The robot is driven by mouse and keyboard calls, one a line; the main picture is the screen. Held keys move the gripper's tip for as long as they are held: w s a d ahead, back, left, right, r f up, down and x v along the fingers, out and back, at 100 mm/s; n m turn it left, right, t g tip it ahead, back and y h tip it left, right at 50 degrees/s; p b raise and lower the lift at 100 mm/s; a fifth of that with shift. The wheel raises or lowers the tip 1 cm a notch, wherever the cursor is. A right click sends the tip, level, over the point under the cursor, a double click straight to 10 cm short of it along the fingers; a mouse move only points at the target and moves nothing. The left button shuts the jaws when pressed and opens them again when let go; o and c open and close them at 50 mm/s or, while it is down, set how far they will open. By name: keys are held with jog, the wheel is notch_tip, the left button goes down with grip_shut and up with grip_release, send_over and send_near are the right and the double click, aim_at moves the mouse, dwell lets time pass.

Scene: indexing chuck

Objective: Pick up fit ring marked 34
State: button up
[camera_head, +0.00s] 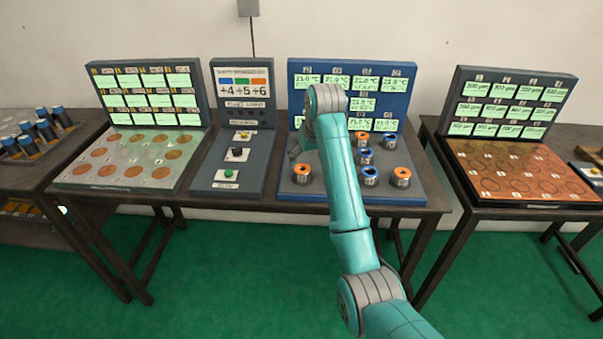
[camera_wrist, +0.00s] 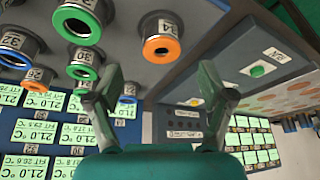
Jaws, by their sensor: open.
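The fit ring marked 34 (camera_wrist: 160,49) is a silver cylinder with an orange rim, standing on the grey deck with a tag reading 34 beside it. It appears to be the leftmost orange-rimmed ring (camera_head: 302,174) in the head view. In the wrist view my gripper (camera_wrist: 160,72) is open and empty, its two fingers spread with the ring beyond and between them, not touching it. In the head view my arm hides most of the gripper.
Green-rimmed rings (camera_wrist: 78,22) and a blue-rimmed ring (camera_wrist: 17,45) stand close beside it. Other rings (camera_head: 401,177) stand further right. The button panel (camera_head: 230,165) adjoins on the left. An upright display board (camera_head: 400,85) rises behind the rings.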

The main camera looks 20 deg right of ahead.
aim_at(302, 168)
jog(key=shift+x, duration=3.6)
jog(key=shift+w+a, duration=0.1)
jog(key=shift+a, duration=0.05)
jog(key=c, duration=1.4)
jog(key=shift+r, duration=0.15)
grip_shut()
